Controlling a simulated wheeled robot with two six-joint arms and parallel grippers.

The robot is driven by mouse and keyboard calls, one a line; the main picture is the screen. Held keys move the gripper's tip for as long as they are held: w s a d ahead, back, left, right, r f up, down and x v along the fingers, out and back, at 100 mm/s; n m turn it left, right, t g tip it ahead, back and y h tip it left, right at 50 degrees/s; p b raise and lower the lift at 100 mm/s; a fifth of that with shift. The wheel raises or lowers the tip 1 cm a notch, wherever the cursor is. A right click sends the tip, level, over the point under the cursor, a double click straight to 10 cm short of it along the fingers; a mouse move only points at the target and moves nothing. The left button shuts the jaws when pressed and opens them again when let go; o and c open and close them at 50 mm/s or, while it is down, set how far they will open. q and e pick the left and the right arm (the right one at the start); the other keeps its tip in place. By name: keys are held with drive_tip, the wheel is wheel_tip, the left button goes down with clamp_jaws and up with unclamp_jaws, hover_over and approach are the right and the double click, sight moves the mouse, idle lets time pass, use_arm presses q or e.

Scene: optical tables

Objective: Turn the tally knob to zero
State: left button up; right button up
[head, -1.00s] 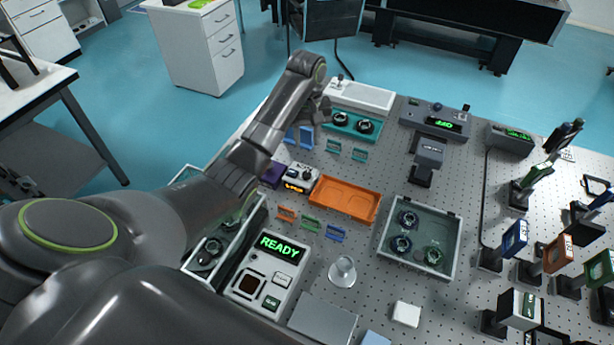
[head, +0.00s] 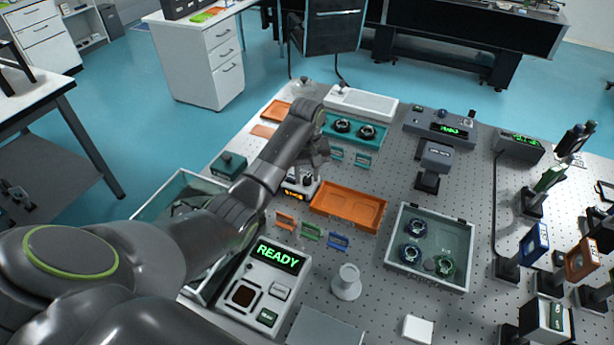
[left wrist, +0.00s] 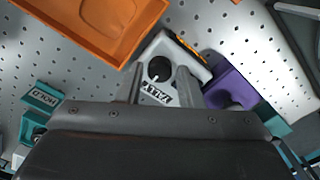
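The tally box (head: 299,189) is a small white box with an orange-lit display, beside an orange tray. In the left wrist view its TALLY label (left wrist: 157,94) and round black knob (left wrist: 159,69) with a light mark show. My left gripper (head: 312,172) is over the box in the head view, partly hiding it. In the left wrist view the fingers of my left gripper (left wrist: 161,80) are apart, one on each side of the knob, with nothing held. I cannot tell whether they touch it. My right gripper is not in view.
The orange tray (head: 347,205) lies right beside the tally box. A purple block (left wrist: 232,87) stands close by in the wrist view. The READY console (head: 262,285), small coloured racks (head: 311,231) and a clear-lidded case (head: 436,243) stand nearer. Optics mounts crowd the right side.

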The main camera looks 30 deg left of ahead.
use_arm(q)
drive_tip(key=shift+f, duration=0.45)
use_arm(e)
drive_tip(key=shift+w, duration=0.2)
use_arm(q)
drive_tip(key=shift+c, duration=0.4)
